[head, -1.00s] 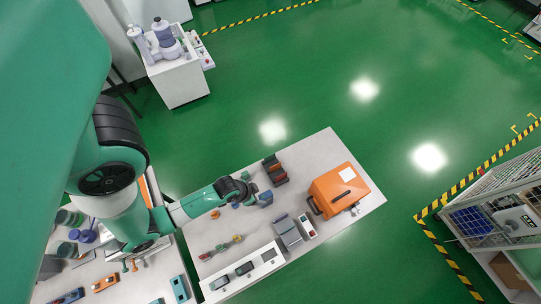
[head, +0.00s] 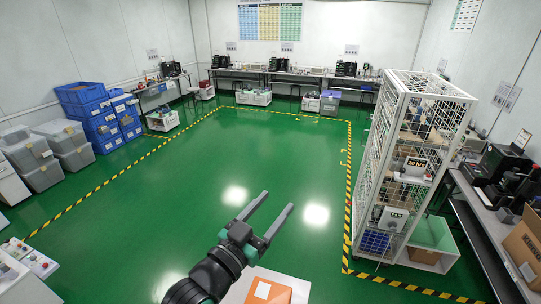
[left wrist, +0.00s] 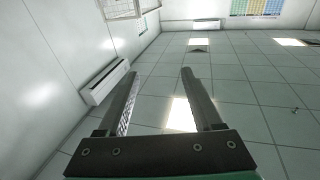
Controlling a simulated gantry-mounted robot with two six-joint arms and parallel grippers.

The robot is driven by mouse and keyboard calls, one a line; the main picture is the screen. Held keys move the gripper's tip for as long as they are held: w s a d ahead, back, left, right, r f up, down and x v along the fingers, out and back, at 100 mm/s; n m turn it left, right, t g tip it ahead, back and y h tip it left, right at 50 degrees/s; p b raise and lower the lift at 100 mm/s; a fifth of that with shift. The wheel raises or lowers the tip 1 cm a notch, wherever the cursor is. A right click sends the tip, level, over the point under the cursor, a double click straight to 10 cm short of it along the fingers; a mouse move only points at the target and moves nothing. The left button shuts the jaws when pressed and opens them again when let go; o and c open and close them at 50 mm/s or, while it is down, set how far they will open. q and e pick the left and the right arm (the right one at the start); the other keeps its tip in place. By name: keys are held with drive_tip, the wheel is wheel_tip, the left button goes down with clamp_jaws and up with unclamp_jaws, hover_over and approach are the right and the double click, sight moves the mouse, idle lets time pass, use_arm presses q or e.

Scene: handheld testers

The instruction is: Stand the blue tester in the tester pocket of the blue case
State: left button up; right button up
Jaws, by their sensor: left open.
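My left gripper (head: 278,201) is raised in the lower middle of the head view, its two grey fingers spread wide with nothing between them. In the left wrist view the same open fingers (left wrist: 159,73) point toward a tiled ceiling and walls, with no tester or case in sight. I cannot make out the blue tester or the blue case's tester pocket in either current view. My right gripper is not in view.
An orange case (head: 268,291) with a white label shows at the bottom edge, on a light table mostly out of frame. Beyond is open green floor (head: 240,150). A white mesh cage rack (head: 370,170) stands at the right; blue crates (head: 95,120) are stacked at the left.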

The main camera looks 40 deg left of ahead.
use_arm(q)
drive_tip(key=s+d+r+t+h, duration=0.1)
drive_tip(key=s+d+r+t, duration=0.2)
drive_tip(key=r, duration=0.7)
drive_tip(key=s+d+r+m+t+h, duration=0.1)
drive_tip(key=s+d+r+t+h, duration=0.1)
drive_tip(key=r, duration=0.7)
drive_tip(key=s+d+r+m+t+h, duration=0.1)
drive_tip(key=s+d+r+t, duration=0.2)
drive_tip(key=r, duration=0.7)
drive_tip(key=s+d, duration=0.2)
drive_tip(key=shift+s+r+t+h, duration=0.3)
drive_tip(key=shift+o, duration=0.4)
drive_tip(key=shift+s+r, duration=0.2)
drive_tip(key=shift+w, duration=0.1)
drive_tip(key=shift+f, duration=0.1)
